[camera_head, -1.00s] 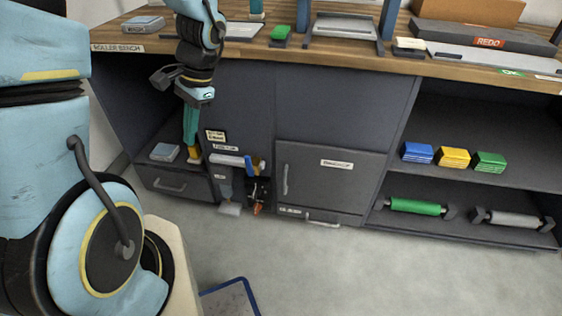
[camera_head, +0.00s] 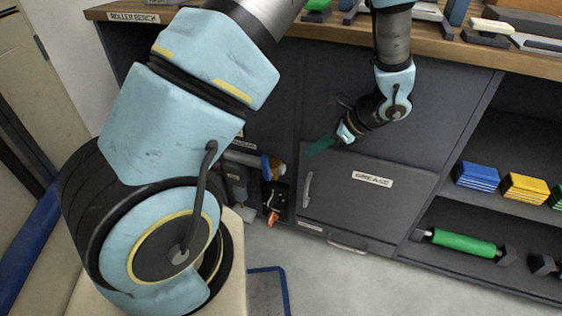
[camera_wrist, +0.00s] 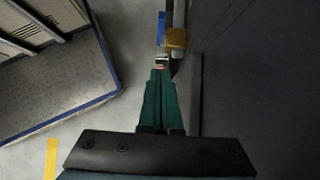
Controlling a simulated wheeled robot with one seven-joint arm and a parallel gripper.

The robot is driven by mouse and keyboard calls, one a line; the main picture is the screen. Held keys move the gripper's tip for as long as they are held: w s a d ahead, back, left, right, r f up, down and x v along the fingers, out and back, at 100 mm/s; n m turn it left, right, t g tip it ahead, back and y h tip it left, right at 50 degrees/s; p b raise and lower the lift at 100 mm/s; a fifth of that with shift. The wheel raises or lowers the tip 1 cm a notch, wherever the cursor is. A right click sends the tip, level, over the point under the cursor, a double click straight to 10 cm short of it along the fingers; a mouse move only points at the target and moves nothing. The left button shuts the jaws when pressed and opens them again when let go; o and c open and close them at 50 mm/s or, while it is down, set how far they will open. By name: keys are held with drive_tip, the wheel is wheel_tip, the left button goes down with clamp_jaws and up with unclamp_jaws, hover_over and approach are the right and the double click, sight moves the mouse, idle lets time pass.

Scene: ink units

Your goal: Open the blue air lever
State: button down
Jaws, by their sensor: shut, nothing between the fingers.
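The blue lever (camera_head: 265,167) sits low on the bench front, left of the GREASE door and beside a yellow part (camera_head: 278,170). In the wrist view the blue lever (camera_wrist: 161,28) shows beyond my fingertips, with the yellow part (camera_wrist: 176,40) just right of it. My gripper (camera_head: 312,151) has teal fingers, closed together and empty. It is in front of the top of the GREASE door, to the right of the lever and apart from it. In the wrist view my gripper (camera_wrist: 160,78) points towards the lever. My arm covers some of the bench left of the lever.
The GREASE door (camera_head: 375,205) has an upright handle (camera_head: 307,188) on its left. Right of it, an open shelf holds coloured blocks (camera_head: 477,176) and a green roller (camera_head: 460,243). A blue-edged mat (camera_head: 268,290) lies on the floor. The wooden worktop (camera_head: 440,38) runs above.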

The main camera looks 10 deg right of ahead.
drive_tip(key=b, duration=0.2)
approach(269, 166)
wheel_tip(269, 166, down, 5)
drive_tip(key=shift+w+a, duration=0.35)
drive_tip(key=shift+a, duration=0.25)
drive_tip(key=shift+w+a, duration=0.35)
drive_tip(key=shift+a, duration=0.25)
drive_tip(key=shift+w+a, duration=0.2)
drive_tip(key=shift+a, duration=0.1)
drive_tip(key=shift+r, duration=0.1)
drive_tip(key=shift+w+a+r, duration=0.1)
drive_tip(key=shift+a, duration=0.05)
drive_tip(key=shift+w+a+h+p, duration=0.1)
drive_tip(key=shift+h+p, duration=0.3)
drive_tip(key=shift+p, duration=0.05)
